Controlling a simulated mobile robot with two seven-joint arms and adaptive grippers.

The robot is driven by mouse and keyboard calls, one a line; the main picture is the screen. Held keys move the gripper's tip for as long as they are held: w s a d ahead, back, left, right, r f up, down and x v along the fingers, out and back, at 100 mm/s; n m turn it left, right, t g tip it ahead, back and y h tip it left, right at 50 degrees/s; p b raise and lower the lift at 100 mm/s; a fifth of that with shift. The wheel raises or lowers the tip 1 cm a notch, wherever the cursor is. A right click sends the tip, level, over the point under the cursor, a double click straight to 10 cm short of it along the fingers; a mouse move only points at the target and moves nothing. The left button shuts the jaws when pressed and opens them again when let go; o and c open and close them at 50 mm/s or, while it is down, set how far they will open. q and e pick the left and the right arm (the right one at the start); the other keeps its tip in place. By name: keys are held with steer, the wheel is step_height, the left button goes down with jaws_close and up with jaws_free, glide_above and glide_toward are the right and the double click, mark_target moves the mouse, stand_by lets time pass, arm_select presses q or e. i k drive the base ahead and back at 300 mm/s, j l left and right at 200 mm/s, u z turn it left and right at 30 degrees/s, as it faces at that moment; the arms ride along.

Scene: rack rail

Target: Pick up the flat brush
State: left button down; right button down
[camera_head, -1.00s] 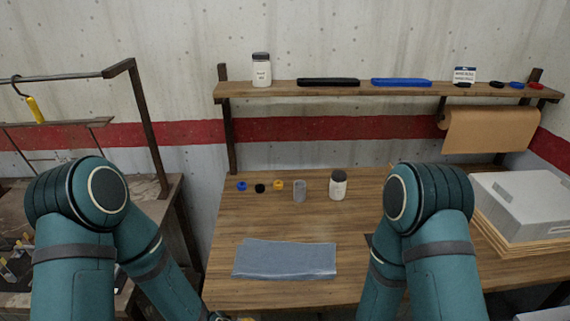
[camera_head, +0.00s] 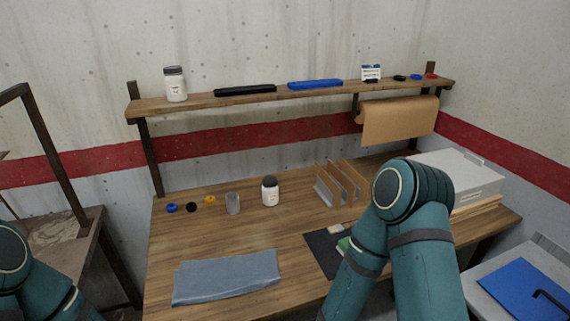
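I cannot make out a flat brush for certain. A dark mat (camera_head: 322,252) lies on the workbench, partly behind my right arm, with a small green item (camera_head: 343,244) and a pale item (camera_head: 335,231) on it, too small to identify. At the lower right a blue sheet (camera_head: 518,290) lies on a light surface, with a thin dark curved object (camera_head: 549,296) cut off by the frame edge. My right arm covers part of the bench's right side and its gripper is below the frame. My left arm shows only at the lower left, its gripper out of view.
The workbench (camera_head: 215,240) holds a grey-blue cloth (camera_head: 225,277), a grey cup (camera_head: 233,204), a white jar (camera_head: 270,191), small coloured rings, upright wooden dividers (camera_head: 340,185) and a grey box (camera_head: 455,178). A metal-framed stand is at left.

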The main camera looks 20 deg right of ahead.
mark_target(338, 227)
steer(key=z, duration=1)
